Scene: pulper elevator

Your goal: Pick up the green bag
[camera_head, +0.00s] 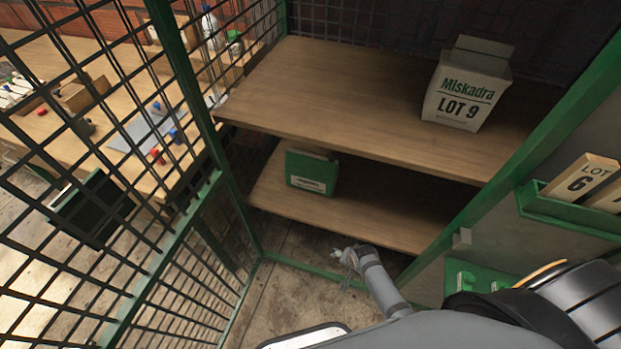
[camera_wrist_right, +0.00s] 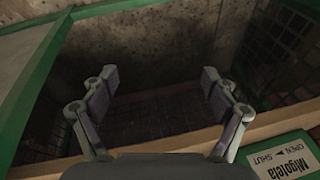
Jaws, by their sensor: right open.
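The green bag (camera_head: 312,171), boxy with a white label low on its front, stands upright on the left part of the lower wooden shelf in the head view. My right gripper (camera_head: 347,257) is below and in front of that shelf's front edge, apart from the bag. In the right wrist view my right gripper (camera_wrist_right: 160,85) has its two fingers spread wide with nothing between them. My left gripper is not in view.
The upper shelf (camera_head: 330,95) overhangs the lower shelf (camera_head: 365,205) and carries a white box marked "Miskadra LOT 9" (camera_head: 467,90). A green-framed mesh panel (camera_head: 160,170) stands at left. A green holder with lot cards (camera_head: 570,208) is at right. The lower shelf right of the bag is clear.

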